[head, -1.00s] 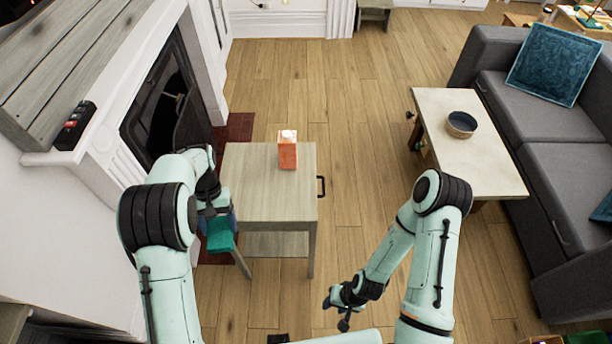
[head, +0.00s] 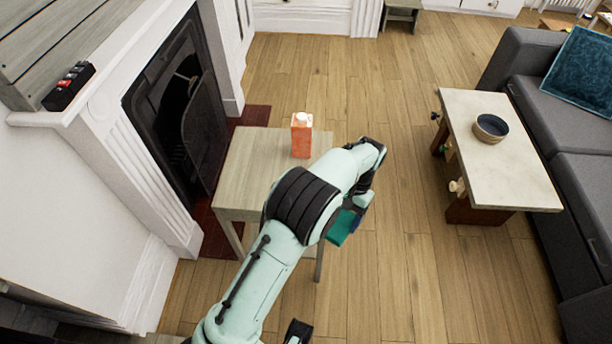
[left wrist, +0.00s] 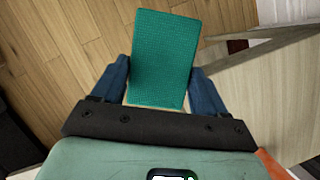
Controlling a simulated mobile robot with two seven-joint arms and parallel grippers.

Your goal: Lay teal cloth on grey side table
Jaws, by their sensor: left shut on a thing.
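The teal cloth (head: 342,228) hangs from my left gripper (head: 352,208) beside the right edge of the grey side table, over the floor in the head view. In the left wrist view the cloth (left wrist: 163,50) is a flat, folded-looking rectangle between the two blue fingers of the left gripper (left wrist: 163,88), which is shut on it. The grey side table (head: 245,175) has a pale wood-grain top, partly hidden by my left arm. Its top edge also shows at the right of the left wrist view (left wrist: 265,95). My right gripper is out of view.
An orange carton (head: 301,138) stands upright on the side table's far part. A fireplace (head: 180,110) is to the left. A pale low table (head: 500,165) with a dark bowl (head: 491,127) and a grey sofa (head: 575,135) are to the right. Floor between the tables is clear.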

